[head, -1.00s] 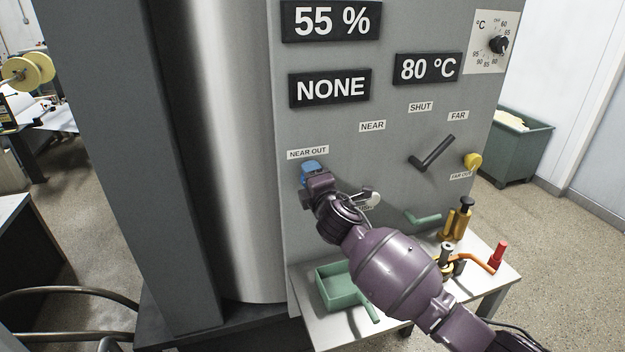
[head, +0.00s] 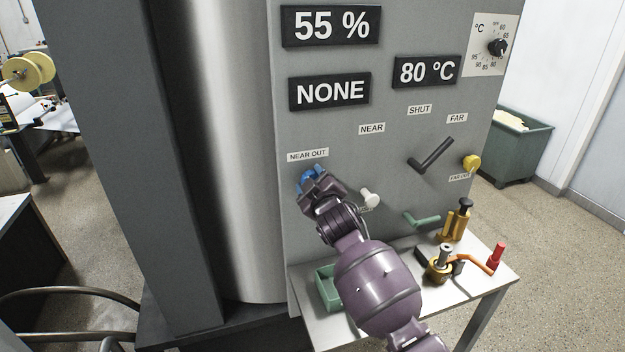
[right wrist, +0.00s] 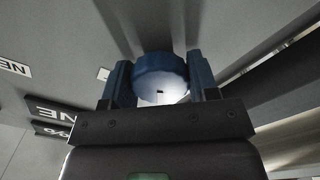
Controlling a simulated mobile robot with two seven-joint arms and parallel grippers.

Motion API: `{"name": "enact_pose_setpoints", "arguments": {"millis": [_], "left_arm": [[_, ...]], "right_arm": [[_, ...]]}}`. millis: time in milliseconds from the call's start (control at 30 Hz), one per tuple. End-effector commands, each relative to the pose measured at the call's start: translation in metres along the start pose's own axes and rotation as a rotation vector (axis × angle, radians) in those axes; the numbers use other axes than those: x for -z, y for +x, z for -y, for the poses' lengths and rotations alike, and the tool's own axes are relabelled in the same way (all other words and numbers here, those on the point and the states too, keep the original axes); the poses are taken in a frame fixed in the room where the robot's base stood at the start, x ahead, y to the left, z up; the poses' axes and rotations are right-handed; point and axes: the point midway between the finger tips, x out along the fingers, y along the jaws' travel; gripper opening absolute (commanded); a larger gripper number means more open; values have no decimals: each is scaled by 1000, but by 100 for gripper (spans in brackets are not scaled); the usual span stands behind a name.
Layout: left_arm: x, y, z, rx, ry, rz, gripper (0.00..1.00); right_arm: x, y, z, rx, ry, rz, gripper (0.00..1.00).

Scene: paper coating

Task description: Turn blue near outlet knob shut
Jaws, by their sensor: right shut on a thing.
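The blue near outlet knob (head: 308,177) sits on the grey panel just below the "NEAR OUT" label (head: 307,155). My right gripper (head: 316,180) is at the knob and partly covers it in the head view. In the right wrist view the round blue knob (right wrist: 161,75) lies between the two fingers of the right gripper (right wrist: 161,85), which is shut on it. The knob's pointer direction cannot be told. My left gripper is not in view.
A white knob (head: 370,199) is right of my wrist, and a yellow knob (head: 472,163) is farther right. A black lever (head: 432,154) juts from the panel. Below, a white table (head: 345,326) holds a green tray (head: 326,290) and brass tools with an orange handle (head: 474,260).

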Motion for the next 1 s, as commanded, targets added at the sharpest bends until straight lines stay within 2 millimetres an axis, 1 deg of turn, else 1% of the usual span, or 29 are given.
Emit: {"name": "enact_pose_setpoints", "arguments": {"millis": [200,500,700,1000], "left_arm": [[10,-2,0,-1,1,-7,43],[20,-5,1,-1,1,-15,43],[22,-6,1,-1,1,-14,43],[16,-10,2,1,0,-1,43]], "right_arm": [[1,0,0,1,203,1,31],[1,0,0,1,427,1,31],[1,0,0,0,522,1,31],[0,0,1,1,579,0,30]]}}
